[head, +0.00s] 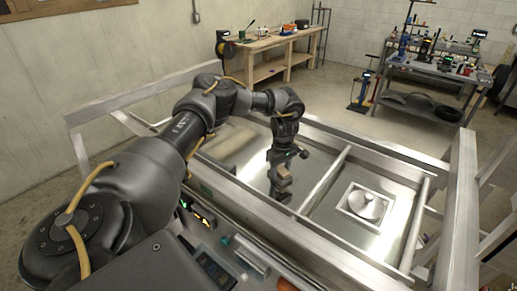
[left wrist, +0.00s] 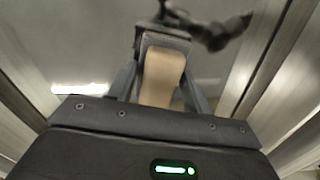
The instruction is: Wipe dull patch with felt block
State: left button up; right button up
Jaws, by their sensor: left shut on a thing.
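My left gripper (head: 282,185) is shut on the tan felt block (head: 284,172), over the left compartment of the aluminium trailer bed (head: 320,154). In the left wrist view the felt block (left wrist: 162,75) sits between the fingers of the left gripper (left wrist: 163,90). I cannot tell whether the block touches the metal. The bed floor shows a bright glare and a duller brownish area (head: 232,140) behind my arm; I cannot tell for sure that this is the dull patch. My right gripper is out of view.
A crossbar (head: 325,180) and raised frame rails border the compartment. The right compartment holds a round metal fitting on a square plate (head: 367,204). Tools lie along the near edge (head: 250,258). Workbenches (head: 270,45) stand far behind.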

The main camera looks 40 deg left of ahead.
pick_arm(q)
jog(key=shift+w+d, duration=0.15)
jog(key=shift+d, duration=1.2)
jog(key=shift+w+d, duration=0.1)
jog(key=shift+d, duration=1.25)
notch_tip(320, 180, up, 2)
jog(key=shift+w+r, duration=0.1)
jog(key=shift+r, duration=0.05)
notch_tip(320, 180, up, 2)
jog(key=shift+a+r, duration=0.1)
jog(key=shift+r, duration=1.85)
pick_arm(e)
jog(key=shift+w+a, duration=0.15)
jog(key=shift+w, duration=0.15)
